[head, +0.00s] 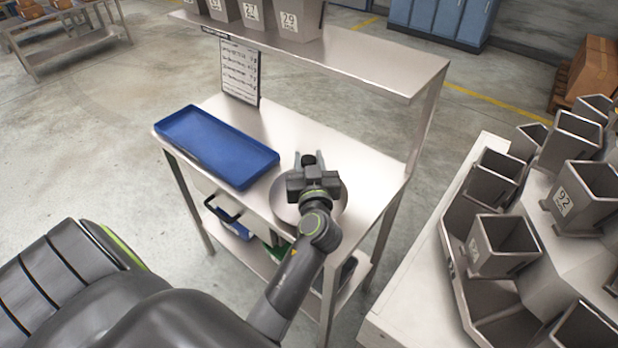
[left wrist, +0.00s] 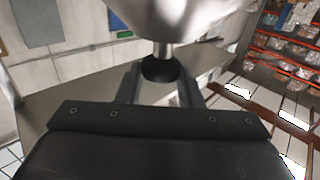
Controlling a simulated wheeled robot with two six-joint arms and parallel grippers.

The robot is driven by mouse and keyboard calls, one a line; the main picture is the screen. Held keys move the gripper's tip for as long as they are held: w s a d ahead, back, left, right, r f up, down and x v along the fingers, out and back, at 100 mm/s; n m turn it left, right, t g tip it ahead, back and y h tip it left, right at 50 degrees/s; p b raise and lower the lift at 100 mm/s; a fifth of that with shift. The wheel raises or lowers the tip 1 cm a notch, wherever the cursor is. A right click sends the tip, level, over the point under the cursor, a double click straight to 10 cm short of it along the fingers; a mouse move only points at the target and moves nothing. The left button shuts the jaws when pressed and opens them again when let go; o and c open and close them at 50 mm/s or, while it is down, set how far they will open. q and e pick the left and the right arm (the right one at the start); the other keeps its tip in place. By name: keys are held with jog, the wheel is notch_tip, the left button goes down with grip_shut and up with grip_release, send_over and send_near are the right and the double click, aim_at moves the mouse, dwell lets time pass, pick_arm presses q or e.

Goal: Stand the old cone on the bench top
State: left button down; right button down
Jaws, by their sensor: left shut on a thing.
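The old cone (head: 283,207) is a wide round grey metal piece with a short stem and a black knob. My left gripper (head: 309,158) is shut on the black knob, which shows between its fingers (left wrist: 160,72). In the left wrist view, the shiny cone (left wrist: 185,18) fills the top middle. In the head view, my gripper and wrist hide much of the cone. It appears over the near right part of the steel bench top (head: 375,172); I cannot tell whether it touches the top. My right gripper is not in view.
A blue tray (head: 262,163) takes up the bench's left part. A sign (head: 240,72) stands at the back, under a raised shelf (head: 345,58) with numbered bins (head: 297,18). The weigher with several grey buckets (head: 505,250) stands to the right. Bare bench top shows behind and right of the cone.

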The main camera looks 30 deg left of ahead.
pick_arm(q)
notch_tip(320, 180, down, 3)
jog(key=shift+f, duration=0.6)
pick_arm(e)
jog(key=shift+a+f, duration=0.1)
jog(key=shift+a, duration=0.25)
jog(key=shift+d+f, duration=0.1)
pick_arm(q)
jog(key=c, duration=1.4)
grip_release()
jog(key=shift+f, duration=0.15)
jog(key=shift+c, duration=0.2)
jog(key=o, duration=0.4)
jog(key=shift+o, duration=0.2)
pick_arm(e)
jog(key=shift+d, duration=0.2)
